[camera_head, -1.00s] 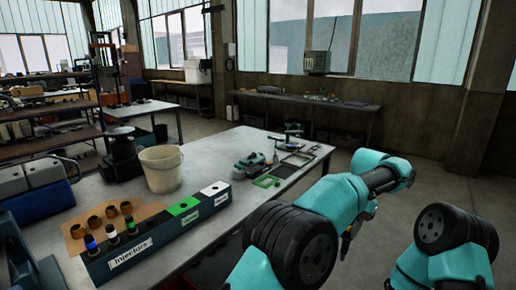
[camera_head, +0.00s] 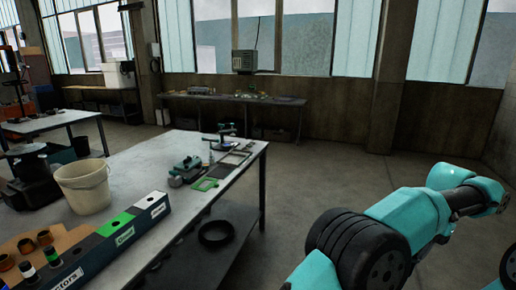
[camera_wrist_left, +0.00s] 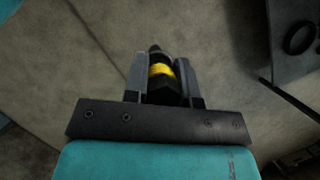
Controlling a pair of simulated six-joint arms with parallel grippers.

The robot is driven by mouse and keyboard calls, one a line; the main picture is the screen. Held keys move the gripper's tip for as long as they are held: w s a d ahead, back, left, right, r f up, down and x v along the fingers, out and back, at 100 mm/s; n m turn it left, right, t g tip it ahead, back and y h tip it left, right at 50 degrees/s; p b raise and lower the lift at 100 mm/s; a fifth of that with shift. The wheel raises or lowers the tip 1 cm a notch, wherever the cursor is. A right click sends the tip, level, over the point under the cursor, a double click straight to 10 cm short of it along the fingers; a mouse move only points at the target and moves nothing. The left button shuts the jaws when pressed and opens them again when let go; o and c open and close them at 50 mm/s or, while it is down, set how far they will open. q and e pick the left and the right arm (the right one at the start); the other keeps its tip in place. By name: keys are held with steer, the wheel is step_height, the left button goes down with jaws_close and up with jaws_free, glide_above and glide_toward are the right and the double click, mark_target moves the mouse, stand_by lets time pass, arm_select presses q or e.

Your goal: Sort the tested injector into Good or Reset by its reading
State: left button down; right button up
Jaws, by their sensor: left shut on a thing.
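An injector with a yellow band (camera_wrist_left: 161,70) is held between the two fingers of my left gripper (camera_wrist_left: 160,62) in the left wrist view, over bare floor. The head view shows my left arm at the right, but not its gripper or the injector. The dark rack (camera_head: 75,272) on the table at lower left has a green section labelled Good (camera_head: 118,224) and a white-topped section (camera_head: 151,201) with a label too small to read surely. My right gripper is out of view.
A cream bucket (camera_head: 84,188) stands behind the rack. A teal device (camera_head: 186,171), a green frame (camera_head: 205,184) and a test stand (camera_head: 224,138) are at the table's far end. A black ring (camera_head: 216,233) lies on the lower shelf. Floor right of the table is clear.

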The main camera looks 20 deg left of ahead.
arm_select(q)
steer(key=shift+s+d, duration=0.1)
steer(key=shift+d, duration=0.15)
